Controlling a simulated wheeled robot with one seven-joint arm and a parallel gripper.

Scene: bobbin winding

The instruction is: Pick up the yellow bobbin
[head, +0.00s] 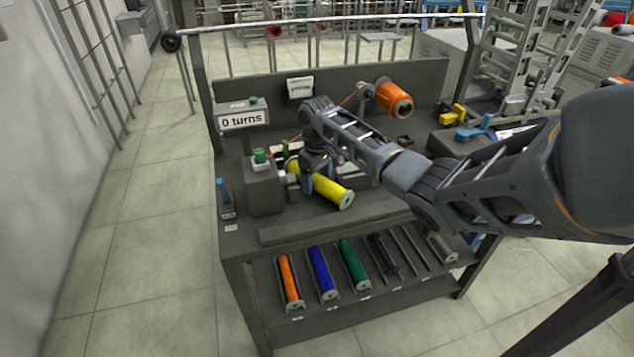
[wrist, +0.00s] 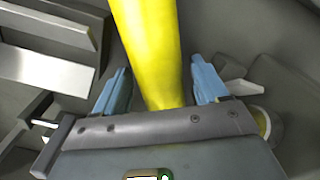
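The yellow bobbin (head: 331,190) lies on its side on the bench top, with a pale end disc facing the front right. Its back end is hidden behind my gripper in the head view. My gripper (head: 308,186) is low over the bobbin's back part. In the wrist view the yellow bobbin (wrist: 152,45) runs between the two blue fingers of my gripper (wrist: 162,82). The fingers stand apart, one on each side, with narrow gaps to the bobbin. I see no clear grip on it. Whether the fingers touch it lower down cannot be told.
A sign reading "0 turns" (head: 242,120) and a block with a green top (head: 263,188) stand left. Orange (head: 289,280), blue (head: 322,273) and green (head: 353,264) bobbins lie on the lower front shelf.

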